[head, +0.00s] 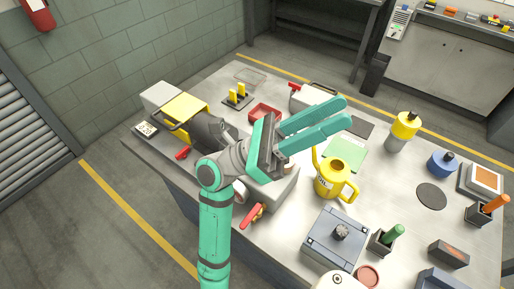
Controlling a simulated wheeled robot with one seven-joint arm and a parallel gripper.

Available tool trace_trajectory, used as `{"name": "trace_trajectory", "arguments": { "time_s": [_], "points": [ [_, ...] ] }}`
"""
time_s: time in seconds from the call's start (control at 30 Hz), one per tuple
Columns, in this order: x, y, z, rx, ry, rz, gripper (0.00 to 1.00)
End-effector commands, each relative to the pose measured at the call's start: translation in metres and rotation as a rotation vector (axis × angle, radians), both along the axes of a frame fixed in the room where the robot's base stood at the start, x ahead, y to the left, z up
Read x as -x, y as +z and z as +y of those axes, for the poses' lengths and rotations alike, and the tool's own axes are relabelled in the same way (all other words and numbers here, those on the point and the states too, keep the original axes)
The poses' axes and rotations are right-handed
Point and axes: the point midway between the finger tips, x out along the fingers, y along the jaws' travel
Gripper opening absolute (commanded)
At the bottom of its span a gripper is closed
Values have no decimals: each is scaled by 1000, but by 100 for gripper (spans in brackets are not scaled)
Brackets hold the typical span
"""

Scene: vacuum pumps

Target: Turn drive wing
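I cannot tell for sure which part is the drive wing. A dark lobed knob (341,231) sits on top of a grey square box (336,250) at the lower middle of the bench. A red lever (253,214) sticks out at the front of the pale machine behind my arm. My gripper (348,112) is raised over the middle of the bench, its two green fingers pointing right, close together. It appears to hold nothing and is apart from the knob and the lever. My arm hides part of the pale machine.
A yellow jug (335,179) stands just below my gripper. A red tray (265,112), a green sheet (343,158), a yellow-topped bottle (404,127), a blue pot (442,163) and a green-handled tool (392,235) share the bench (395,190). Bare bench shows right of the jug.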

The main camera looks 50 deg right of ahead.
Motion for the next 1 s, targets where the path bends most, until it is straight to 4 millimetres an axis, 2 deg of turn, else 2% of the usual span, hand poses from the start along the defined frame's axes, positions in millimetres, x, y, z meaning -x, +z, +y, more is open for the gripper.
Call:
{"name": "trace_trajectory", "arguments": {
  "time_s": [0.1,0.23,0.37,0.5,0.67,0.77,1.0],
  "points": [
    [22,-8,-18,-37,-1,-201,27],
    [41,-26,-35,-76,-4,-416,27],
    [52,-49,-48,-117,-15,-631,27],
    [55,-80,-59,-165,-33,-862,27],
    [45,-117,-64,-225,-67,-1125,27],
    [32,-139,-63,-267,-93,-1288,27],
    [-21,-182,-50,-387,-183,-1666,27]
  ]
}}
